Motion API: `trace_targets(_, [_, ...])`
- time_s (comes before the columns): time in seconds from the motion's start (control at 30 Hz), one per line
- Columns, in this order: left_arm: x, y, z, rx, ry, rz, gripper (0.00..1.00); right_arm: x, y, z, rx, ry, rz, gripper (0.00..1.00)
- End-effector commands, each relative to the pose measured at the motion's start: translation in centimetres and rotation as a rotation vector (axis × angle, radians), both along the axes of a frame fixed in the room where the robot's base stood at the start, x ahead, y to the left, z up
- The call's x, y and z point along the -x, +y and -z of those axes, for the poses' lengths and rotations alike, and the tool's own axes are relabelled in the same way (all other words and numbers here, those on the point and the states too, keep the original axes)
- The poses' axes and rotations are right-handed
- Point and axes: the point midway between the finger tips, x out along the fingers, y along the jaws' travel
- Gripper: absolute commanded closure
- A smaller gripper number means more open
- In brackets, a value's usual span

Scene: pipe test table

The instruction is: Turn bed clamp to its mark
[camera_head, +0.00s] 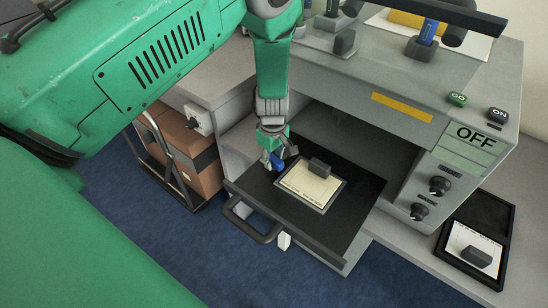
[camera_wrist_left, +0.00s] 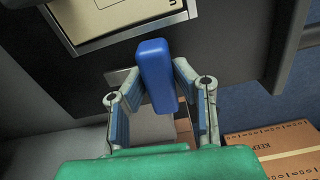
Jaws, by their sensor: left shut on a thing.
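The bed clamp shows as a blue lever (camera_head: 277,161) at the left edge of a black pull-out bed (camera_head: 240,184). In the left wrist view the blue lever (camera_wrist_left: 155,70) stands between my fingers, nearly upright in the picture. My left gripper (camera_head: 272,152) comes down from above and is shut on it. In the left wrist view the fingers of my left gripper (camera_wrist_left: 154,92) flank the lever's lower part. A small pale patch (camera_wrist_left: 121,76) lies just left of the lever; I cannot tell whether it is the mark. My right gripper is not in view.
The bed carries a framed pale plate (camera_head: 300,197) with a dark block (camera_head: 319,168). A bar handle (camera_head: 250,227) sticks out in front. The grey machine housing (camera_head: 345,80) rises behind. A black tray (camera_head: 500,215) lies at right, and boxes on a cart (camera_head: 190,150) stand at left.

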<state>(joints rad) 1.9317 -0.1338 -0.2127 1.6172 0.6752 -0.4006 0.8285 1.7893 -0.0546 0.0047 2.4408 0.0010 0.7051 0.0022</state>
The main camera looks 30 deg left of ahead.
Motion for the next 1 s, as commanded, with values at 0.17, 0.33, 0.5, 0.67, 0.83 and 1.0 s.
trace_targets(0.17, [-0.22,0.2,-0.24,-0.004,-0.006,-0.06,1.0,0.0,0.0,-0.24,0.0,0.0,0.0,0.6])
trace_targets(0.33, [-0.23,0.21,-0.23,-0.003,-0.006,-0.088,1.0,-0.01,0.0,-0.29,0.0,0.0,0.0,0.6])
trace_targets(0.5, [-0.23,0.22,-0.22,-0.003,-0.006,-0.096,1.0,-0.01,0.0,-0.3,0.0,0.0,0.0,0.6])
trace_targets(0.67, [-0.22,0.23,-0.22,-0.003,-0.006,-0.096,1.0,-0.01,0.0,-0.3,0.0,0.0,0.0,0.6])
trace_targets(0.83, [-0.21,0.21,-0.21,-0.003,-0.006,-0.096,0.57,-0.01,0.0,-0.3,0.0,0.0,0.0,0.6])
trace_targets(1.0, [-0.15,0.13,-0.1,-0.002,-0.002,-0.095,0.57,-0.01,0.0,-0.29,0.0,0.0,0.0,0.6])
